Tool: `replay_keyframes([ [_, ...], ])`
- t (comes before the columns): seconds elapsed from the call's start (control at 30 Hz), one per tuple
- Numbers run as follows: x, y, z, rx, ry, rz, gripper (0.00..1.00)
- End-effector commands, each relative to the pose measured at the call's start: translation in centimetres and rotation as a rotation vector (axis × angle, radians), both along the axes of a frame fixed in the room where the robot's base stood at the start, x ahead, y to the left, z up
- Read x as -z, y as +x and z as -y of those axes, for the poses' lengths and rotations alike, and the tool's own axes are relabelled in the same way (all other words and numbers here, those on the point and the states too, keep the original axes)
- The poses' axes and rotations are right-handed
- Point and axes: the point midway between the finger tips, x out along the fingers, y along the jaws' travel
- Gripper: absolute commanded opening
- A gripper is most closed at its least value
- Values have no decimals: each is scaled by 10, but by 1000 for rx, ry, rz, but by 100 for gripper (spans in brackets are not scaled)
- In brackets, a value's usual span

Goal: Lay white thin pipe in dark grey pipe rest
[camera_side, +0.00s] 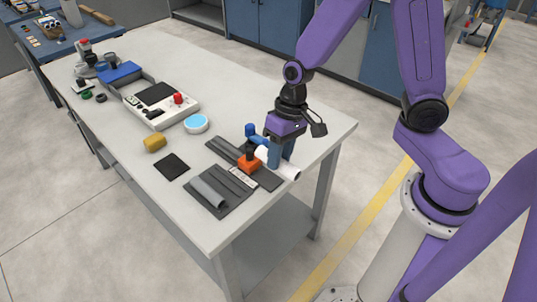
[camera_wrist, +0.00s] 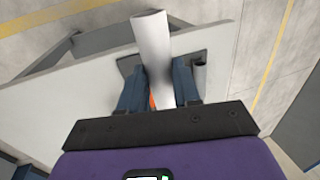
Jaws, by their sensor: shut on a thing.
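My gripper (camera_side: 280,155) has blue fingers and is shut on a white thin pipe (camera_side: 289,171) at the table's near right side. In the wrist view the white pipe (camera_wrist: 152,40) passes between the two fingers (camera_wrist: 158,82) and sticks out beyond them. The pipe looks tilted in the side view, and its other end is partly hidden by the fingers and an orange part. Below and beside it is a dark plate (camera_side: 263,180) with a dark grey trough-like rest (camera_side: 224,148) at its left end. I cannot tell whether the pipe touches it.
An orange clamp-like part (camera_side: 249,162) with a black top stands beside the pipe. A second dark plate with a grey curved piece (camera_side: 208,192) lies nearer. A blue part (camera_side: 251,130), a light-blue disc (camera_side: 196,123) and a yellow cylinder (camera_side: 155,143) stand nearby. The table's right corner is clear.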

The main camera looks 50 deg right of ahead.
Motion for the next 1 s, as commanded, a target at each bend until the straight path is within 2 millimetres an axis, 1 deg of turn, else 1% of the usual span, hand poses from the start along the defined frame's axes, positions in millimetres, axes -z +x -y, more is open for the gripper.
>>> replay_keyframes([
  [0.07,-1,1,7,3,-1,1,0],
  [0.13,-1,8,20,8,-2,0,0],
  [0.3,1,30,67,12,-4,-1,0],
  [0.4,1,39,92,10,-2,-1,0],
  [0.5,2,44,109,5,-1,-1,0],
  [0.53,2,45,112,3,-1,-1,0],
  [0.6,1,50,113,-1,-1,0,0],
  [0.67,-1,57,109,-5,-1,1,0],
  [0.9,-13,90,75,-8,-17,-2,0],
  [1.0,-17,100,65,-6,-24,-3,0],
])
